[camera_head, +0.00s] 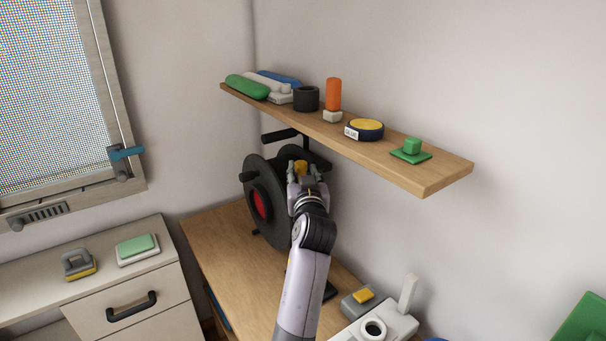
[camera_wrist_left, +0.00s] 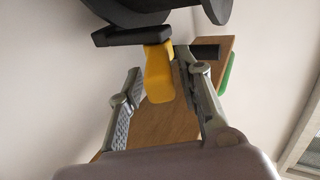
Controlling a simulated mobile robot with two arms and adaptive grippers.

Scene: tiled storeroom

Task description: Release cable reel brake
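The black cable reel (camera_head: 257,180) with a red hub (camera_head: 259,205) stands on the wooden bench under the shelf. A yellow lever (camera_head: 300,167) on a black arm shows at the reel's right side; I take it for the brake. My left gripper (camera_head: 304,174) is at this lever. In the left wrist view the left gripper (camera_wrist_left: 158,95) is open, and the yellow lever (camera_wrist_left: 159,78) reaches between its fingers. The lever lies close to the right finger, and I cannot tell whether they touch. A clear gap parts it from the left finger. My right gripper is not in view.
A wooden shelf (camera_head: 440,176) carrying several small items hangs just above the reel and gripper. The bench (camera_head: 215,232) is bare left of the reel. A grey box with a yellow top (camera_head: 363,296) sits near my forearm. A drawer cabinet (camera_head: 185,285) stands left.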

